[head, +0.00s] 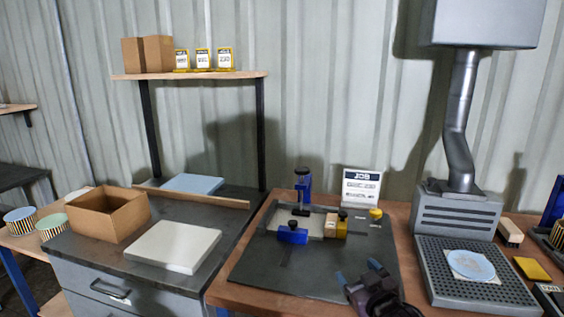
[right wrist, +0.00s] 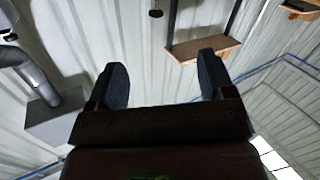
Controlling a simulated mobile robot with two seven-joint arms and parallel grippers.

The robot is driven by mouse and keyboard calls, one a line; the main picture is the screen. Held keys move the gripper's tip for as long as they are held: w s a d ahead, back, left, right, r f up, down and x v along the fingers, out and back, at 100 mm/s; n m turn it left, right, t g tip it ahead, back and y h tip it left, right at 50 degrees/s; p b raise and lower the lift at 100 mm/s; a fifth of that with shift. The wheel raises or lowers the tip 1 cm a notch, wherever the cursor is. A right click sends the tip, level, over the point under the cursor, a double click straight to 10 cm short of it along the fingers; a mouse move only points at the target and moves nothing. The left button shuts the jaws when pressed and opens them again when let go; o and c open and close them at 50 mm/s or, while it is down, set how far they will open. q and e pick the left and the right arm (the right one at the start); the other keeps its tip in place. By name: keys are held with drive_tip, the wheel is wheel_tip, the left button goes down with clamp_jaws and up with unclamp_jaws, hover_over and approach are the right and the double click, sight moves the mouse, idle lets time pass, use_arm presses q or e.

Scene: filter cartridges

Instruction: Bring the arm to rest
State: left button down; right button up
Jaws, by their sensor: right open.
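My right gripper (head: 358,279) shows at the bottom of the head view, over the front right of a dark work mat (head: 325,276). It is black with blue-grey finger pads, and nothing is between them. In the right wrist view the two fingers of the right gripper (right wrist: 164,78) stand wide apart and empty, with the corrugated wall and a shelf beyond them. My left gripper is in neither view.
A fixture with blue clamps (head: 292,235) and a yellow block sits on the mat. A JOB card (head: 361,186) stands behind it. A perforated extractor bench (head: 440,287) is at right. A cardboard box (head: 108,213) and white slab (head: 173,246) rest on the left cabinet.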

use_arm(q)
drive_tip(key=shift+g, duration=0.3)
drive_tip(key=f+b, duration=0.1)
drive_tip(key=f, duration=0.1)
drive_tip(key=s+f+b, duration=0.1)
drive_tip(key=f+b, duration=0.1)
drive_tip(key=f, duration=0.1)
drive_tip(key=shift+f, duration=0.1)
use_arm(e)
drive_tip(key=s+d+f+m+g+h, duration=0.1)
drive_tip(key=s+d+f, duration=0.2)
drive_tip(key=s+f, duration=0.5)
drive_tip(key=s+d+f+m+g+h, duration=0.2)
drive_tip(key=s+d+f, duration=0.1)
drive_tip(key=s+f, duration=0.6)
drive_tip(key=s+d+f+m+g+h, duration=0.1)
drive_tip(key=s+d+f+g, duration=0.1)
drive_tip(key=s+f, duration=0.6)
drive_tip(key=s+d, duration=0.1)
drive_tip(key=s, duration=0.5)
drive_tip(key=shift+s+d+f, duration=0.2)
drive_tip(key=shift+d+f, duration=0.1)
drive_tip(key=shift+d, duration=0.1)
